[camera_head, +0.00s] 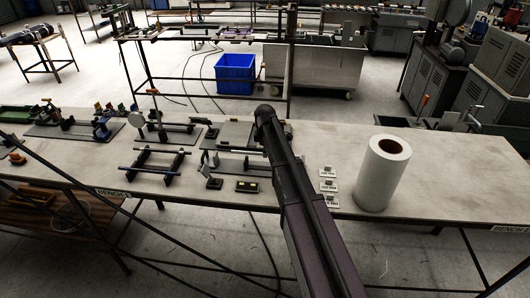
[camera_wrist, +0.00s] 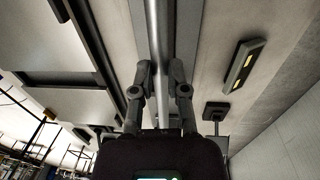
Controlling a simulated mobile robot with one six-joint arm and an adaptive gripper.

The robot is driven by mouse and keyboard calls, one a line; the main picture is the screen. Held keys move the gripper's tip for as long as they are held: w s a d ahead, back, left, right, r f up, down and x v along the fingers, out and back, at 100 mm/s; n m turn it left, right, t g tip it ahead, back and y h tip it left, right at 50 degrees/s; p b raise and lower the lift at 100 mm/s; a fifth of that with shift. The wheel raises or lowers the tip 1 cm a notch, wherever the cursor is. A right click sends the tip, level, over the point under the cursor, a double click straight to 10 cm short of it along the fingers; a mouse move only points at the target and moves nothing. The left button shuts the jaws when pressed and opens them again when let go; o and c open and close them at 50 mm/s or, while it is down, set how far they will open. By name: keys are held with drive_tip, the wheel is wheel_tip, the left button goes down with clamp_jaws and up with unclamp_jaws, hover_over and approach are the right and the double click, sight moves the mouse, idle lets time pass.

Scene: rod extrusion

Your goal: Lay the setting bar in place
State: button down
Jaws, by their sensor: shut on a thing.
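In the wrist view, my gripper (camera_wrist: 162,82) is shut on a long silver round bar (camera_wrist: 159,30), which I take to be the setting bar. The bar runs from the top edge down between the two dark fingers. Behind it lie a dark rail (camera_wrist: 97,60) and grey flat plates (camera_wrist: 72,103). I cannot tell whether the bar touches anything below. In the head view, my arm reaches over the bench (camera_head: 300,140) and hides the gripper and most of what it holds. A fixture with a grey base plate (camera_head: 235,133) lies just left of the arm's end.
A dark frame with crosswise rods (camera_head: 155,163) stands left of the arm. A black block with yellow marks (camera_head: 247,187) lies near the front edge and shows in the wrist view (camera_wrist: 243,65). Small white cards (camera_head: 328,186) and a tall white roll (camera_head: 383,172) stand right.

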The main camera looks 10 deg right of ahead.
drive_tip(key=shift+f+b, duration=1.45)
drive_tip(key=shift+f, duration=0.3)
drive_tip(key=c, duration=0.6)
unclamp_jaws()
drive_tip(key=shift+o, duration=0.2)
drive_tip(key=shift+r, duration=0.1)
wheel_tip(320, 180, up, 9)
drive_tip(key=p, duration=0.9)
drive_tip(key=s+a+f+m+b, duration=0.1)
drive_tip(key=s+f+b, duration=0.1)
drive_tip(key=s, duration=0.6)
drive_tip(key=s+a+f+m+g+b, duration=0.1)
drive_tip(key=s+f+m+b, duration=0.1)
drive_tip(key=s, duration=0.6)
drive_tip(key=shift+a+f+m+b, duration=0.3)
drive_tip(key=shift+f+b, duration=0.1)
drive_tip(key=shift+f, duration=0.2)
